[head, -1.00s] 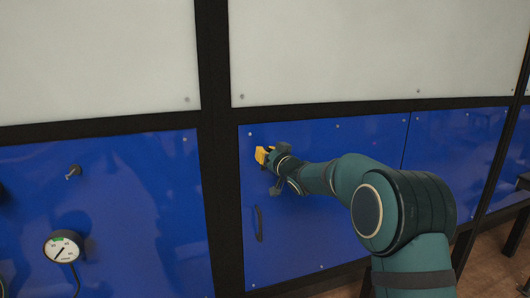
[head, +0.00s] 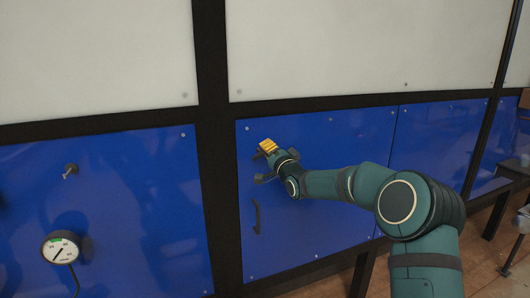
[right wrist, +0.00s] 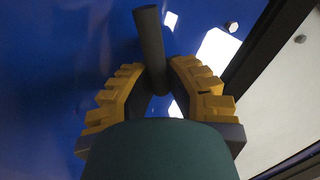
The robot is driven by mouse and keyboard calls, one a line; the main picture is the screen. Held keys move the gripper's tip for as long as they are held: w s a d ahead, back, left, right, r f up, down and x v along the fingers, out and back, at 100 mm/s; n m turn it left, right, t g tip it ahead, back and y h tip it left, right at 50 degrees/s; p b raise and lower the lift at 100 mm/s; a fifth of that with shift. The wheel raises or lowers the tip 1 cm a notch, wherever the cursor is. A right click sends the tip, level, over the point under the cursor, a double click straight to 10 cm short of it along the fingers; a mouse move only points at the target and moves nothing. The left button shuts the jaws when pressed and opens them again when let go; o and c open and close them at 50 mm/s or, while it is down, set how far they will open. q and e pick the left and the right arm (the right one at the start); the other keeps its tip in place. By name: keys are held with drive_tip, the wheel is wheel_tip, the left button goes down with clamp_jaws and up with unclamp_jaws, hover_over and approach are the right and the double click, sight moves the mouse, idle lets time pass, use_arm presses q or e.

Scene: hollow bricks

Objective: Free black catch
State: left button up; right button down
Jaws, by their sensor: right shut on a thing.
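The black catch (right wrist: 150,45) shows in the right wrist view as a dark rod in front of the blue panel door (head: 310,225). My right gripper (right wrist: 160,70) has its yellow padded fingers on either side of the rod and is shut on it. In the head view my right gripper (head: 267,148) is at the upper left of the door, with its yellow pads uppermost. The catch cannot be made out there behind the fingers. My left gripper is not in view.
A black bar handle (head: 256,216) is on the door below my gripper. A dark upright post (head: 214,150) runs along the door's left. The left blue panel carries a round gauge (head: 61,248) and a small metal fitting (head: 70,170). A dark table (head: 515,168) stands at far right.

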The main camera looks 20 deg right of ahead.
drive_tip(key=m+b, duration=0.1)
drive_tip(key=m, duration=0.1)
drive_tip(key=f+m+h+b, duration=0.1)
drive_tip(key=m, duration=0.1)
drive_tip(key=shift+d, duration=0.15)
drive_tip(key=shift+m+h+b, duration=0.3)
drive_tip(key=shift+m+b, duration=0.6)
drive_tip(key=shift+m, duration=0.2)
drive_tip(key=c, duration=0.9)
unclamp_jaws()
drive_tip(key=shift+c, duration=0.2)
drive_tip(key=s+f, duration=0.2)
drive_tip(key=s, duration=0.9)
drive_tip(key=shift+s+d+f, duration=0.2)
drive_tip(key=shift+s, duration=0.2)
